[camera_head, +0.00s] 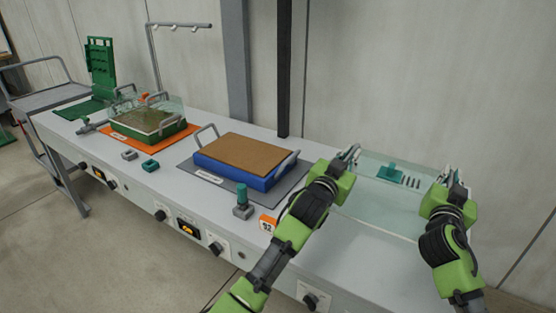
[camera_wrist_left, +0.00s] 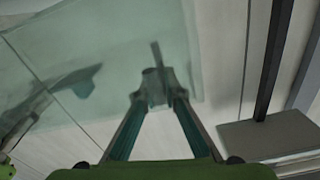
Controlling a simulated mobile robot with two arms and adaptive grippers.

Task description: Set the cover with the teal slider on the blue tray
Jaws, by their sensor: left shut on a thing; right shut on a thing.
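The clear cover (camera_head: 375,210) has a teal slider (camera_head: 391,173) and a row of dark slots. It is at the right end of the bench, between my grippers. My left gripper (camera_head: 350,154) is shut on its left side and my right gripper (camera_head: 446,177) on its right side. In the left wrist view the fingers (camera_wrist_left: 158,88) close at the edge of the see-through pane (camera_wrist_left: 105,45), with the teal slider (camera_wrist_left: 82,82) blurred behind it. The blue tray (camera_head: 232,174), holding a flat brown layer, sits on a grey mat left of the cover, a grey handle at each end.
A teal-topped knob (camera_head: 242,200) and a "92" tag (camera_head: 268,224) are at the bench front. A dark post (camera_head: 284,70) rises behind the blue tray.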

